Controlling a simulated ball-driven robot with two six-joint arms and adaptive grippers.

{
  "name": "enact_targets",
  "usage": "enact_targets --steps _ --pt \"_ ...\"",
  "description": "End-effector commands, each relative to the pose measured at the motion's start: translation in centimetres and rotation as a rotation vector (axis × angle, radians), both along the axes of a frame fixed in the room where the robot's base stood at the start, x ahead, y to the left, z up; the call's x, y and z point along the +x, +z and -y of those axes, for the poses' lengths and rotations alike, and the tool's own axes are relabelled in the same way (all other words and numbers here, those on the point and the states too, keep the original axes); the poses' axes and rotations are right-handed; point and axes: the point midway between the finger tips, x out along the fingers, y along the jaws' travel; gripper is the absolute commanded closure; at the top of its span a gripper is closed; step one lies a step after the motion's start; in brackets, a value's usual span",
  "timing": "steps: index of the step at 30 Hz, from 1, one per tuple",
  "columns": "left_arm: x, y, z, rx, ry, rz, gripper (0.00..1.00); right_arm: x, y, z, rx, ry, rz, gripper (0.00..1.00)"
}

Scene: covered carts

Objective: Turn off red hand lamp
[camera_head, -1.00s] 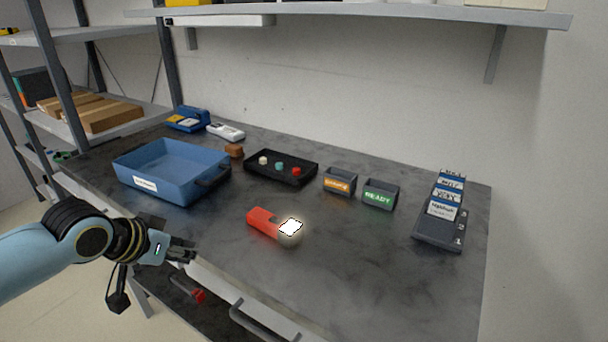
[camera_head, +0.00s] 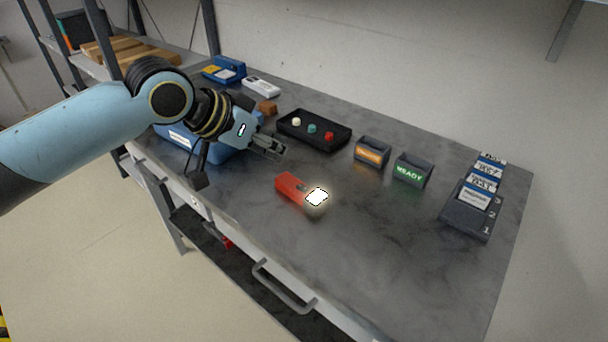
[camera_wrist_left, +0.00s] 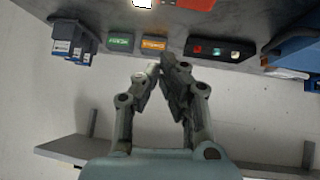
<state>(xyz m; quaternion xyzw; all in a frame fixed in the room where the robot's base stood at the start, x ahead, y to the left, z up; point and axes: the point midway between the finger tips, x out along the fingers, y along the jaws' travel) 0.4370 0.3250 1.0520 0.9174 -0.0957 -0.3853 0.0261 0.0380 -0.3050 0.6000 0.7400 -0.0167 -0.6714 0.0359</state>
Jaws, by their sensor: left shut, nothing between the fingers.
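The red hand lamp (camera_head: 291,186) lies on the grey bench top, and its square head (camera_head: 316,197) glows white. In the left wrist view the lamp's red body (camera_wrist_left: 196,3) and lit head (camera_wrist_left: 142,3) show at the top edge, partly cut off. My left gripper (camera_head: 281,150) is shut and empty, above the bench, up and to the left of the lamp in the head view and apart from it. Its closed fingers (camera_wrist_left: 163,66) also show in the left wrist view. My right gripper is not in view.
A blue bin (camera_head: 172,139) stands behind my left arm. A black tray (camera_head: 293,134) with coloured knobs, an orange-lit box (camera_head: 372,152), a green READY box (camera_head: 412,170) and a dark card holder (camera_head: 466,218) stand around. The bench in front of the lamp is clear.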

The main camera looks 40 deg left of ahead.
Motion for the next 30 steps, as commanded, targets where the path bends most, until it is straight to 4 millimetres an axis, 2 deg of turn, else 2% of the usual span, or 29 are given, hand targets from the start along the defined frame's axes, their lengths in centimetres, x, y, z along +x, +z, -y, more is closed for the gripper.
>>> enact_targets --steps 12,19,30 --pt "5.9 -6.1 1.9 -0.005 0.001 -0.002 1.00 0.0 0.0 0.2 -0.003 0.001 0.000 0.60" --pt "5.6 -9.1 2.1 -0.001 0.000 -0.001 1.00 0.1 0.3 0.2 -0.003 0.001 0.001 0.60" --pt "5.5 -9.8 2.2 -0.001 -0.001 0.000 1.00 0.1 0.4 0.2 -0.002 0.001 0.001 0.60"
